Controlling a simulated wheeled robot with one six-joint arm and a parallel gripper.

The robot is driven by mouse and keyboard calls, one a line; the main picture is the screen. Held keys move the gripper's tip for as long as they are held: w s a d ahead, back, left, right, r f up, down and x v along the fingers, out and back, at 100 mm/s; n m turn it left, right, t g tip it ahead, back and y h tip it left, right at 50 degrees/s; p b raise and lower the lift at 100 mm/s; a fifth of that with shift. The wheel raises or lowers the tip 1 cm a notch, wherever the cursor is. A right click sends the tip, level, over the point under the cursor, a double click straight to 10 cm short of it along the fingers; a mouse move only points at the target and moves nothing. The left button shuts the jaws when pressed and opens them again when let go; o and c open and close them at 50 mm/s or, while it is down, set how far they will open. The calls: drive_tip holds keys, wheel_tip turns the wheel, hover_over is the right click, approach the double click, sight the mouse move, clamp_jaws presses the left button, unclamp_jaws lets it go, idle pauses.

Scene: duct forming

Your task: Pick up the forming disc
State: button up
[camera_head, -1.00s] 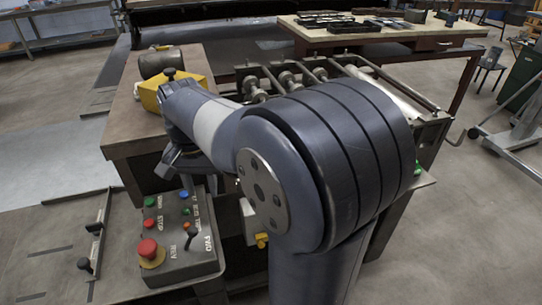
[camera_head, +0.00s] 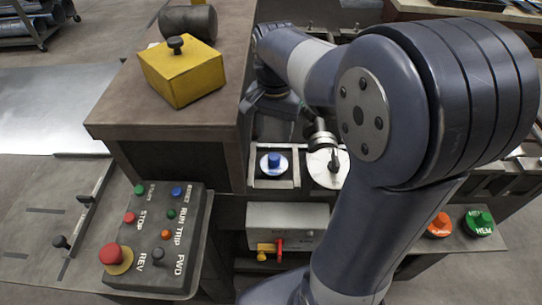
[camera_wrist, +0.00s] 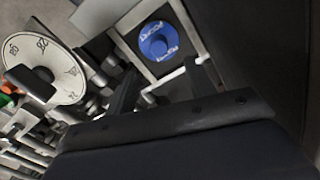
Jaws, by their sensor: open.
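An orange disc (camera_head: 438,224) and a green disc marked HEM (camera_head: 478,222) sit on a shelf at the right. Which one the task means I cannot tell. My gripper (camera_wrist: 165,82) is open and empty in the wrist view, with the blue disc just beyond its fingers and apart from them.
A white numbered dial (camera_wrist: 42,72) with a dark handle stands beside the blue disc. A yellow block (camera_head: 182,72) and dark mallet head (camera_head: 188,22) lie on the brown bench (camera_head: 150,110). A button box (camera_head: 155,235) and a grey box with a red lever (camera_head: 288,226) are in front.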

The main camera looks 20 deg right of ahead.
sight(274, 156)
wheel_tip(274, 156, down, 8)
drive_tip(key=shift+f, duration=0.2)
idle(0.3)
drive_tip(key=shift+c, duration=0.4)
clamp_jaws()
idle(0.3)
